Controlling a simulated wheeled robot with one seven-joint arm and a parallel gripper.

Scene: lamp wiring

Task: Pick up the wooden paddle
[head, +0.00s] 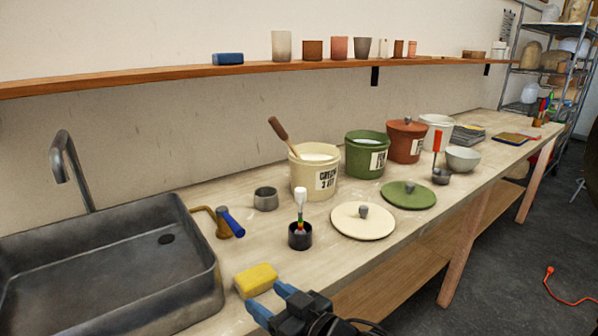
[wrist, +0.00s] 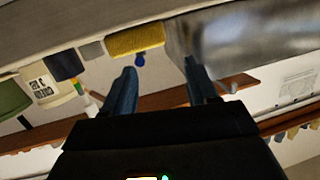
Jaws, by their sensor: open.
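The wooden paddle (head: 279,131) stands tilted in the cream bucket (head: 299,182), its brown handle leaning left above the rim. Its lower part is hidden inside the bucket, in pale contents. My gripper (head: 271,300) is at the bottom of the head view, near the counter's front edge, open and empty. It is well in front of the bucket and apart from the paddle. In the wrist view my gripper (wrist: 159,65) shows its two blue fingers spread with nothing between them. The cream bucket (wrist: 42,86) shows at the left there; I cannot make out the paddle.
A yellow sponge (head: 255,280) lies close to my gripper, beside the grey sink (head: 110,275). A black cup with a brush (head: 300,236), a grey cup (head: 266,199) and a cream lid (head: 363,222) stand before the bucket. A green bucket (head: 366,155) is right of it. A shelf (head: 180,72) runs above.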

